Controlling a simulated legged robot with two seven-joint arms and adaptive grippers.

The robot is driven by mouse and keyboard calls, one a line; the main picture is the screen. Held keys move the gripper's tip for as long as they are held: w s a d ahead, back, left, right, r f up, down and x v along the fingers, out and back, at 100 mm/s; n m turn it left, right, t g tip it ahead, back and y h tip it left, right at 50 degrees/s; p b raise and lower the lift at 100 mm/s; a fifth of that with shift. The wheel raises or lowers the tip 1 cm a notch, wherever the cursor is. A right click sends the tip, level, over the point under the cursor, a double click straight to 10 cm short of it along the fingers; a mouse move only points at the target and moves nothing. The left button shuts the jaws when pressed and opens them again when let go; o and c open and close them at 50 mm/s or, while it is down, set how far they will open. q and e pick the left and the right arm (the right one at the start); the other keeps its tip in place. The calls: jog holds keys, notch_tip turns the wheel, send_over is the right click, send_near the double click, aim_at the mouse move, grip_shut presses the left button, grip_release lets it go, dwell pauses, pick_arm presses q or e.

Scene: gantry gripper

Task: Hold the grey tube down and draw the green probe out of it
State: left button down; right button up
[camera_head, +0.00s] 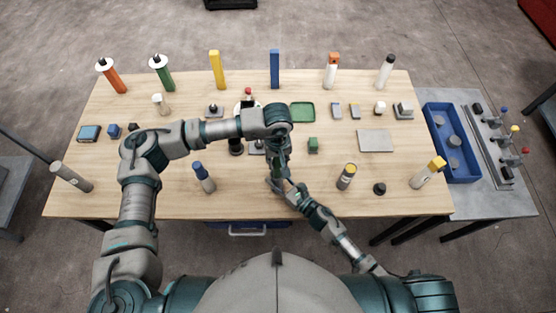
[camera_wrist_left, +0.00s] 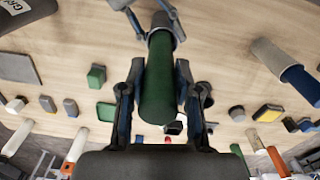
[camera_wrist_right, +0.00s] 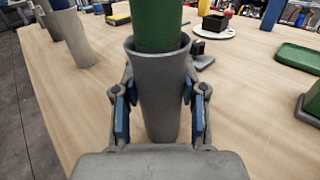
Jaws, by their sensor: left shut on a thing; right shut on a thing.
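The grey tube (camera_wrist_right: 160,105) stands upright on the table in the right wrist view. My right gripper (camera_wrist_right: 160,88) is shut on it, one finger on each side. The green probe (camera_wrist_right: 158,22) rises from the tube's open mouth, its lower end hidden inside. In the left wrist view the green probe (camera_wrist_left: 158,85) lies between the fingers of my left gripper (camera_wrist_left: 160,75), which is shut on it from above. The head view shows both grippers stacked near the table's front middle, left (camera_head: 280,160) above right (camera_head: 287,188), largely covering the tube and probe.
The wooden table (camera_head: 240,205) holds several other cylinders, including a blue-topped one (camera_head: 203,178) to the left and a yellow-topped one (camera_head: 347,176) to the right. A green tray (camera_head: 302,112) and small blocks lie behind. A blue bin (camera_head: 431,112) stands far right.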

pick_arm(q)
jog(key=shift+w+r, duration=0.2)
jog(key=shift+r, duration=0.1)
pick_arm(e)
jog(key=shift+s+f, duration=0.15)
jog(key=shift+f, duration=0.05)
pick_arm(q)
jog(key=shift+r, duration=1.1)
jog(key=shift+s+r, duration=0.1)
jog(key=shift+r, duration=0.1)
pick_arm(e)
jog(key=shift+r, duration=0.1)
pick_arm(q)
jog(key=shift+f, duration=0.1)
jog(key=shift+r, duration=0.2)
pick_arm(e)
jog(key=shift+r, duration=0.1)
pick_arm(q)
jog(key=shift+r, duration=1.3)
jog(key=shift+r, duration=0.1)
